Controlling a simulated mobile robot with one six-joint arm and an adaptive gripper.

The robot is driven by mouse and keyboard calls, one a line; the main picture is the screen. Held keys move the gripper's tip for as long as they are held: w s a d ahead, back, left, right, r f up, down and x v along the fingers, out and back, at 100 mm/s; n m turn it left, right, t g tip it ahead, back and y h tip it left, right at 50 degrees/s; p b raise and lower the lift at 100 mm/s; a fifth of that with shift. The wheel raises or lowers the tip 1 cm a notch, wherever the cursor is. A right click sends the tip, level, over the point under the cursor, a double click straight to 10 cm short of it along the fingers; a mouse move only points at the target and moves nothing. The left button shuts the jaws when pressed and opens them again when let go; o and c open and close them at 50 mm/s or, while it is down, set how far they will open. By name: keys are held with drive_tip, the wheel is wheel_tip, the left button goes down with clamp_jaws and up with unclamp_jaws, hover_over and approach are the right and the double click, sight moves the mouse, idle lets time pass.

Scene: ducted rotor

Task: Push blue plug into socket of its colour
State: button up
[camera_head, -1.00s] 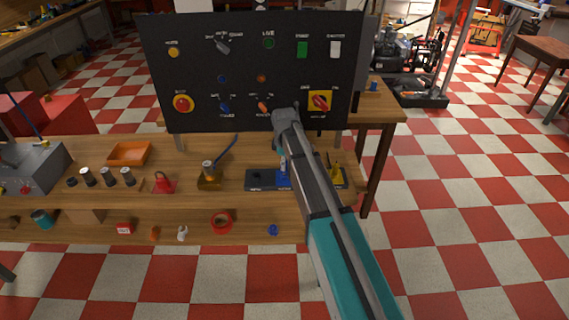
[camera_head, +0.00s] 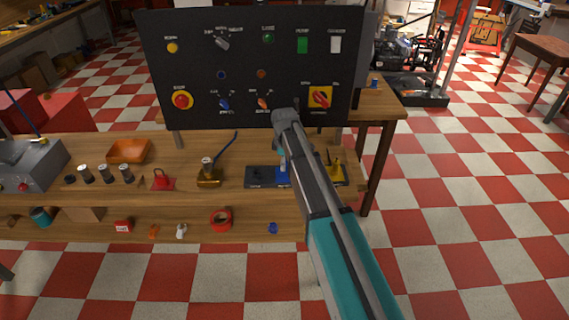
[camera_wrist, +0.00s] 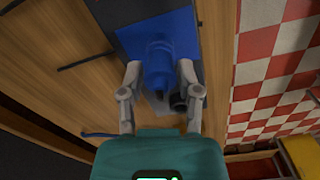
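A blue upright piece (camera_wrist: 158,62) stands on a blue base on the dark plate; it also shows in the head view (camera_head: 282,175), partly hidden by my arm. My gripper (camera_wrist: 160,66) points down over it. Its fingers stand on either side of the blue piece and look open, with small gaps showing; contact is unclear. On the black panel, a small blue round socket (camera_head: 221,75) sits left of an orange-brown one (camera_head: 261,74). A blue plug-like part (camera_head: 224,104) is on the panel below the blue socket, beside an orange one (camera_head: 263,102).
The black panel (camera_head: 200,60) stands behind the bench (camera_head: 120,190) and carries buttons and switches. A red padlock-like thing (camera_head: 162,180), an orange tray (camera_head: 128,151) and several cylinders are to the left.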

drive_tip(key=o, duration=0.3)
drive_tip(key=shift+r, duration=0.2)
wheel_tip(320, 180, up, 7)
drive_tip(key=p, duration=0.7)
drive_tip(key=shift+r+p, duration=0.15)
drive_tip(key=shift+p, duration=0.2)
drive_tip(key=s+a+r+p, duration=0.2)
drive_tip(key=s, duration=0.4)
drive_tip(key=s+a+r+p, duration=0.3)
drive_tip(key=s, duration=0.3)
drive_tip(key=shift+s+r, duration=0.15)
drive_tip(key=shift+s, duration=0.15)
